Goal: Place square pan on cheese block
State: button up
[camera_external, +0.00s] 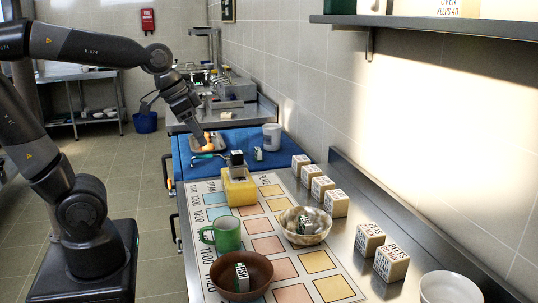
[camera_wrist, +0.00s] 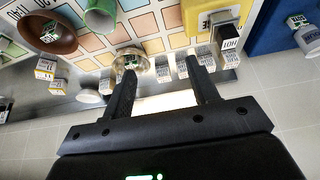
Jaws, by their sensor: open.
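A white mug (camera_external: 271,137) stands right of the pan. A green mug (camera_external: 227,233), brown bowl (camera_external: 262,272) and speckled bowl (camera_external: 316,224) occupy the mat. Several labelled boxes (camera_external: 335,203) line the wall side.

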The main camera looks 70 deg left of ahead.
jog(key=s+d+f, duration=0.1)
jog(key=s+d, duration=0.4)
jog(key=s, duration=0.1)
jog(key=shift+s+f+t, duration=0.2)
jog(key=shift+f+t, duration=0.05)
jog(key=shift+t, duration=0.05)
jog(key=shift+d, duration=0.1)
dwell(0.8)
